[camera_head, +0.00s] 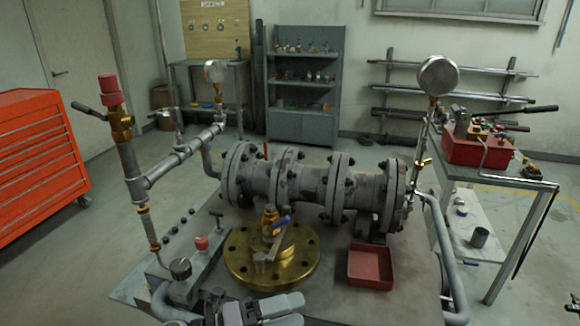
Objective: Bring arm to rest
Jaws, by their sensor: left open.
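My left gripper (284,308) shows at the bottom edge, partly cut off by the frame. It is low in front of the brass flange (300,270) and apart from it, with nothing seen in its jaws. A small brass valve (268,219) with a blue handle stands on the flange, with a grey piece below it. Behind lies the big grey flanged pipe assembly (310,185), horizontal across the bench. My right gripper is not in view.
A red tray (370,267) sits on the bench right of the flange. Gauge pipework (170,165) rises at left, and a pressure gauge (438,75) at right. A side table (500,178) holds a red toolbox (476,147). A red tool cabinet (40,165) stands far left.

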